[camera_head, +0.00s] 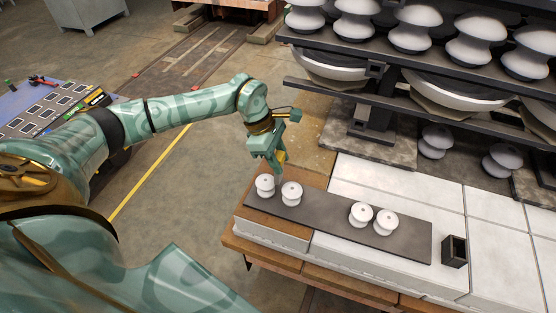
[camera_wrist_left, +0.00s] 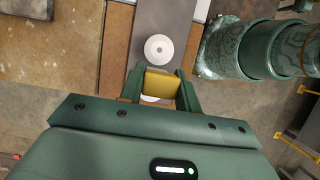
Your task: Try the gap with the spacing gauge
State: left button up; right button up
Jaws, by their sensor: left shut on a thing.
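My left gripper (camera_head: 276,160) is above the left end of a dark strip (camera_head: 325,212). In the left wrist view the left gripper (camera_wrist_left: 161,82) is shut on a yellow block, which I take to be the spacing gauge (camera_wrist_left: 162,84). Two white insulators, one at far left (camera_head: 265,186) and one beside it (camera_head: 291,193), stand close together on the strip. Two more, a third (camera_head: 361,214) and a fourth (camera_head: 386,222), stand towards its right end. In the left wrist view one insulator (camera_wrist_left: 158,48) shows beyond the gauge; another is mostly hidden under it. My right gripper is out of view.
A small dark open-topped box (camera_head: 454,251) stands right of the strip on the pale bench top (camera_head: 350,180). A dark rack (camera_head: 400,75) with large grey insulators rises behind. A blue table (camera_head: 20,122) with cards and tools is at the left.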

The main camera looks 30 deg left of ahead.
pick_arm(q)
jog(key=shift+r+p, duration=1.35)
jog(key=shift+r, duration=0.85)
